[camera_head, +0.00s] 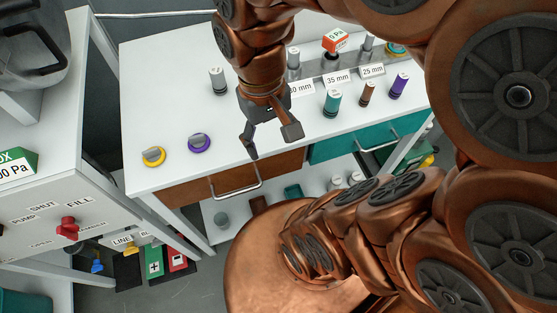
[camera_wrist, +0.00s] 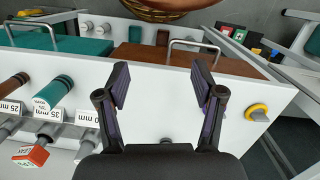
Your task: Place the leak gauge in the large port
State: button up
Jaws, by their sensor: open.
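A small red-and-white box marked "0 Pa" (camera_head: 336,40), which looks like the leak gauge, stands at the back of the white table (camera_head: 180,100). It is at the middle of a grey rack (camera_head: 352,66), behind the "35 mm" label (camera_head: 337,78); whether it is seated in a port I cannot tell. In the wrist view the red box (camera_wrist: 30,155) is at the lower left. My gripper (camera_head: 271,142) is open and empty above the table near its front edge, well left of the gauge. The wrist view shows its fingers (camera_wrist: 162,82) apart with nothing between them.
Grey plugs stand in the rack beside the gauge. Teal (camera_head: 332,102), brown (camera_head: 367,93) and purple (camera_head: 399,85) cylinders stand before it. Yellow (camera_head: 153,156) and purple (camera_head: 199,142) ringed knobs and a grey cylinder (camera_head: 217,80) are at left. The left tabletop is mostly clear.

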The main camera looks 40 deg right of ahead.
jog(key=shift+n, duration=0.7)
jog(key=s+f, duration=0.1)
jog(key=s, duration=0.1)
jog(key=s+a+f, duration=0.1)
jog(key=s, duration=0.1)
jog(key=shift+a+f, duration=0.15)
jog(key=shift+f, duration=0.05)
jog(key=shift+r, duration=0.1)
notch_tip(320, 180, up, 7)
jog(key=p, duration=0.7)
jog(key=shift+r, duration=0.15)
